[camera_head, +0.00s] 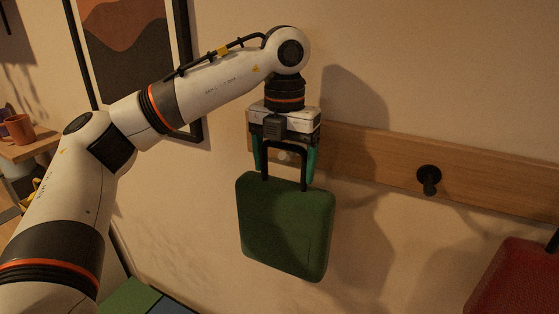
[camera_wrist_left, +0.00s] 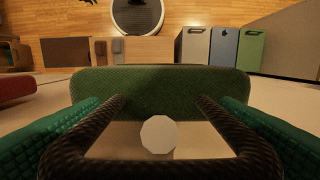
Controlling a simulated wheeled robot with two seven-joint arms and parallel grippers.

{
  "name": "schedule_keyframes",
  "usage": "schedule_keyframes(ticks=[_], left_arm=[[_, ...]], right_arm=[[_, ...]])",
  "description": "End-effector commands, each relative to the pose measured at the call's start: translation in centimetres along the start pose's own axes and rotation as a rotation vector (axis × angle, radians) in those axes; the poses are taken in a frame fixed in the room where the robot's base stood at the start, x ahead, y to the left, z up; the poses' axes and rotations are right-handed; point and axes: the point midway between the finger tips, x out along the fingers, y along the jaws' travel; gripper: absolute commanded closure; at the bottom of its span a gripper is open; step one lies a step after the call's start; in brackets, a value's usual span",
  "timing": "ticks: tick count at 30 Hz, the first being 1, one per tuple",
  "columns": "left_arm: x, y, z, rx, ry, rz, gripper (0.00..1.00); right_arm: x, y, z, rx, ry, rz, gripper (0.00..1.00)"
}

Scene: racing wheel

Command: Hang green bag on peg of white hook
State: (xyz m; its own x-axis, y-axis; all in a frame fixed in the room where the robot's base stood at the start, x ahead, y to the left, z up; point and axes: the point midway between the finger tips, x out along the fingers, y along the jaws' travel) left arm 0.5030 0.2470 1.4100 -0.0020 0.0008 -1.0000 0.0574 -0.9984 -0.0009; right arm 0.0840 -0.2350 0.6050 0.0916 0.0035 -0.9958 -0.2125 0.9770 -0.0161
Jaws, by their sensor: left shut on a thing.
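The green bag (camera_head: 287,226) hangs upright below my left gripper (camera_head: 285,165), which points down and is shut on the bag's black handle. The white hook (camera_head: 283,156) on the wooden board shows through the handle loop, between my fingers. In the left wrist view, the bag's green top (camera_wrist_left: 160,92) lies beyond the dark handle (camera_wrist_left: 160,168), and the white peg's round end (camera_wrist_left: 158,134) shows inside the loop. I cannot tell whether the peg passes through the loop or lies behind it. My right gripper is not in view.
The wooden board (camera_head: 375,154) runs along the wall. A black hook (camera_head: 428,180) on it is empty. A red bag (camera_head: 513,278) hangs at the lower right. A framed picture (camera_head: 128,45) is on the wall behind my left arm. A terracotta pot (camera_head: 20,129) stands on a shelf at left.

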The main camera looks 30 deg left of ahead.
Motion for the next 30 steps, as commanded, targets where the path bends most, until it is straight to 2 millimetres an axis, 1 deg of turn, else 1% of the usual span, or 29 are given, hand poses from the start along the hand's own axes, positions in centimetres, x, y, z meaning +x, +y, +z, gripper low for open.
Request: schedule_keyframes(ticks=[5, 12, 18, 30], left_arm=[[-0.2, 0.0, -1.1, -0.001, 0.002, 0.001, 0.66], [0.6, 0.0, -2.1, 0.001, 0.002, 0.001, 0.66], [0.9, 0.1, -2.4, 0.001, 0.002, 0.001, 0.66], [0.9, 0.0, -2.5, 0.001, 0.003, 0.001, 0.66]], right_arm=[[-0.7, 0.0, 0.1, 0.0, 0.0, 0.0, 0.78], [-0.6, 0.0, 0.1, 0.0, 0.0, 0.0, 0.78], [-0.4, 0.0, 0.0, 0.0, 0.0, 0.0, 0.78], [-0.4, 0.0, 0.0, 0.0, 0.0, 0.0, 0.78]])
